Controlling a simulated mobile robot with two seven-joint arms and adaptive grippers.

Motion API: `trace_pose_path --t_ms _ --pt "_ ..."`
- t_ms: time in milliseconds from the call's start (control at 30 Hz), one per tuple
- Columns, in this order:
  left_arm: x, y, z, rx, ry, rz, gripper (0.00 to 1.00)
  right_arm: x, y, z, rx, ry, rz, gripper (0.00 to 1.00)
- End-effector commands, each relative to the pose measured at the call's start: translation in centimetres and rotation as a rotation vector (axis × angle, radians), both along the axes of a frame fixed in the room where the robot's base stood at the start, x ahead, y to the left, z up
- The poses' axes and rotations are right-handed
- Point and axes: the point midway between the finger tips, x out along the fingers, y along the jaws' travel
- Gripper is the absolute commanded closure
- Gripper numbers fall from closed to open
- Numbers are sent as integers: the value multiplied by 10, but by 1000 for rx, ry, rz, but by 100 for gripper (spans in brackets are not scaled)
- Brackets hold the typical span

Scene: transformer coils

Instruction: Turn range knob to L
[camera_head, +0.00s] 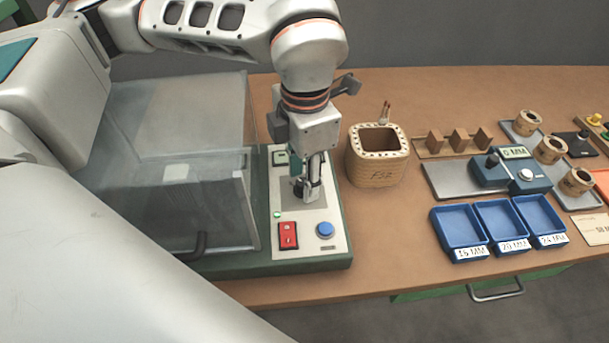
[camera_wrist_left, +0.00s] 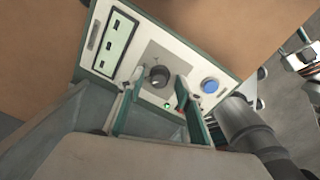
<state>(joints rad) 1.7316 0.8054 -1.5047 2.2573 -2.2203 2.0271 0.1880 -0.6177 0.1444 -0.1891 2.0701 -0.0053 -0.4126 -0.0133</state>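The range knob (camera_wrist_left: 159,76) is a dark round knob on a grey square plate of the control panel (camera_head: 322,215). My left gripper (camera_head: 308,196) points down over the panel and hides the knob in the head view. In the left wrist view my left gripper (camera_wrist_left: 159,88) has its two fingers apart on either side of the knob, with visible gaps. I cannot make out the knob's pointer or the L mark. A display (camera_wrist_left: 116,44), a green light (camera_head: 278,214), a red switch (camera_head: 288,236) and a blue button (camera_head: 325,230) are on the panel. My right gripper is not in view.
A clear-walled box (camera_head: 190,130) stands left of the panel. Farther right are blue trays (camera_head: 462,226), a gauge with a display (camera_head: 510,172) and several small coils. Bare table lies in front of the coil.

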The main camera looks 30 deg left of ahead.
Motion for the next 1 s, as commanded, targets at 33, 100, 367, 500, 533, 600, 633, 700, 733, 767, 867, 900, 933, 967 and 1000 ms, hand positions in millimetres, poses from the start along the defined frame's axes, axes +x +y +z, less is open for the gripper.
trace_pose_path --t_ms 33,100,367,500,533,600,633,700,733,767,867,900,933,967,1000 --pt "0 0 -3 0 1 0 65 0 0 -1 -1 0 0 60" --pt "0 0 -5 0 0 1 65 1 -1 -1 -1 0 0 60" --pt "0 0 -5 -1 -1 1 70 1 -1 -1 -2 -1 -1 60" --pt "0 0 -5 -1 -1 0 100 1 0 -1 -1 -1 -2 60" --pt "0 0 -5 -1 -1 0 100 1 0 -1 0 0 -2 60" --pt "0 0 -5 -1 -1 0 100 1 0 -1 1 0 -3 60" --pt "0 0 -5 -1 -1 0 100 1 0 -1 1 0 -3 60" --pt "0 0 -5 0 -1 -3 100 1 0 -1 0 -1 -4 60" --pt "0 0 -5 0 -1 -6 100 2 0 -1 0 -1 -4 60" --pt "0 0 -5 -1 -1 -10 100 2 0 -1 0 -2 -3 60" --pt "0 0 -4 0 -2 -32 100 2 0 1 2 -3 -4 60" --pt "0 0 -4 0 -2 -46 100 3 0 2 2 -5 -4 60" --pt "0 0 -4 0 -2 -59 100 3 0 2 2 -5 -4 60" --pt "0 0 -4 0 -2 -72 100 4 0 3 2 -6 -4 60" --pt "0 0 -4 0 -1 -94 100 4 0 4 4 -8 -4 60"
